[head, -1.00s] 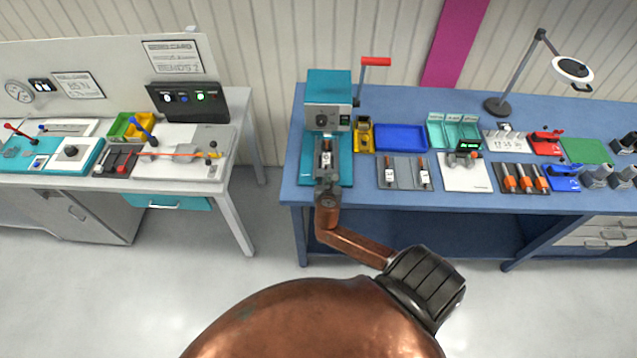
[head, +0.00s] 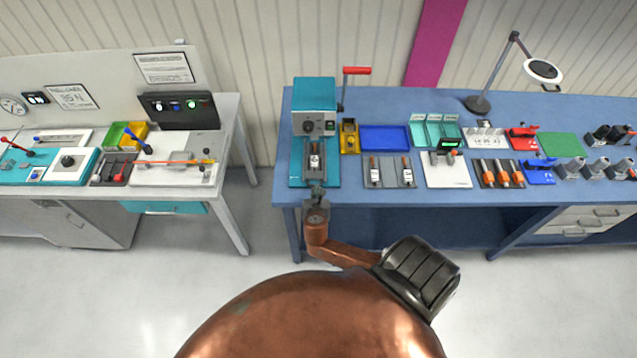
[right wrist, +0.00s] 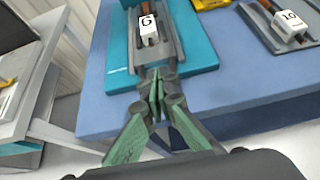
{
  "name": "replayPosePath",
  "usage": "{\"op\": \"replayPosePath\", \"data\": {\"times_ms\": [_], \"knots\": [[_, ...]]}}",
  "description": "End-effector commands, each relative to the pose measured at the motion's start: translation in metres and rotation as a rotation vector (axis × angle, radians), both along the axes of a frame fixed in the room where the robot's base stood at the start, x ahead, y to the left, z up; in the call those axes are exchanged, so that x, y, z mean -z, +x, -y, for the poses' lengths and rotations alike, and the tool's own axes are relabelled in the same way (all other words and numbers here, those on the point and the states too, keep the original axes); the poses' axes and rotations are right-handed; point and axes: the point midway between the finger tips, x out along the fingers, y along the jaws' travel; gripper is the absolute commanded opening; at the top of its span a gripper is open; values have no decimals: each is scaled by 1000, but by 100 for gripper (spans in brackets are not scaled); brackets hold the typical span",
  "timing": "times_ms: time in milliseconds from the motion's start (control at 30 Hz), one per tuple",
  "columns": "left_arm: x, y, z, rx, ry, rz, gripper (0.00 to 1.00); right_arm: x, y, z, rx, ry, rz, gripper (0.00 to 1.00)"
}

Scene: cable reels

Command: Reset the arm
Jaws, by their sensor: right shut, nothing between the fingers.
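My right gripper (head: 316,190) is shut and empty at the front edge of the blue bench, just in front of the teal press machine (head: 315,92). In the right wrist view its green fingers (right wrist: 157,84) meet near the front of the machine's base. A cable piece with a white numbered tag (right wrist: 148,27) lies in the machine's grey cradle, beyond the fingertips. It also shows in the head view (head: 314,160). My copper-coloured right arm bends back from the gripper toward me. My left gripper is not in view.
The blue bench (head: 400,98) also holds a blue tray (head: 385,138), a grey rack with two tagged pieces (head: 390,172), and a lamp (head: 542,71). A second bench (head: 225,140) stands at left across a gap. The floor in front is clear.

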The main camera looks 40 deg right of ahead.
Motion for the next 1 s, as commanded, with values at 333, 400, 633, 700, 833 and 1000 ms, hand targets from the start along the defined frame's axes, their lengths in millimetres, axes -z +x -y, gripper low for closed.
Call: {"op": "replayPosePath", "data": {"times_ms": [333,400,633,700,833,1000], "knots": [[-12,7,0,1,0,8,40,-6,-6,-10,-1,1,0,0],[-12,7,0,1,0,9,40,-6,-6,-10,-1,1,0,0],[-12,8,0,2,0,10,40,-6,-29,-18,150,192,90,0],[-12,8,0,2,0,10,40,-6,-51,-25,298,365,170,0],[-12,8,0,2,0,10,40,-10,-101,-47,670,742,345,0],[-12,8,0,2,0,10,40,-22,-151,-74,1098,1091,509,0]]}}
